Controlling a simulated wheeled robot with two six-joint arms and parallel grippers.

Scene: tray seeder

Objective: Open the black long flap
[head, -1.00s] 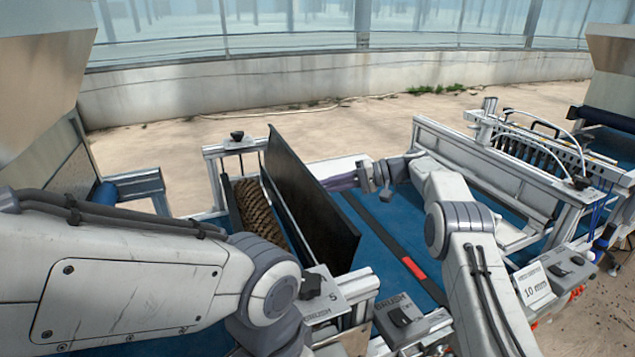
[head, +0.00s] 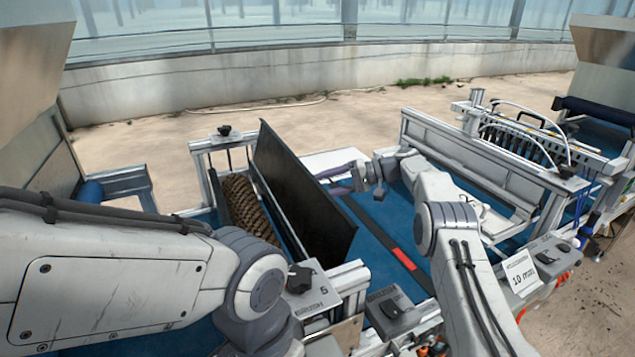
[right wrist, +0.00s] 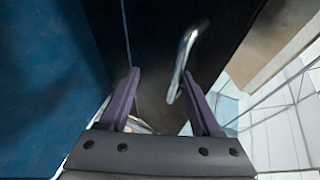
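The black long flap (head: 298,190) stands steeply tilted over the blue belt, beside the brown brush roller (head: 247,208). It is a long dark panel. My right gripper (head: 338,188) is at the flap's right side, with its purple fingers partly hidden behind the panel. In the right wrist view my right gripper (right wrist: 160,75) has its two purple fingers apart. A curved silver handle (right wrist: 182,65) shows close to the right fingertip, in front of a dark surface; I cannot tell whether they touch. My left arm comes in from the left, and its gripper is out of view.
The blue belt (head: 372,222) carries a dark strip with a red mark (head: 402,259). A brush switch box (head: 392,312) and another control box (head: 306,290) stand at the front. A metal frame (head: 480,165) with white panels stands to the right.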

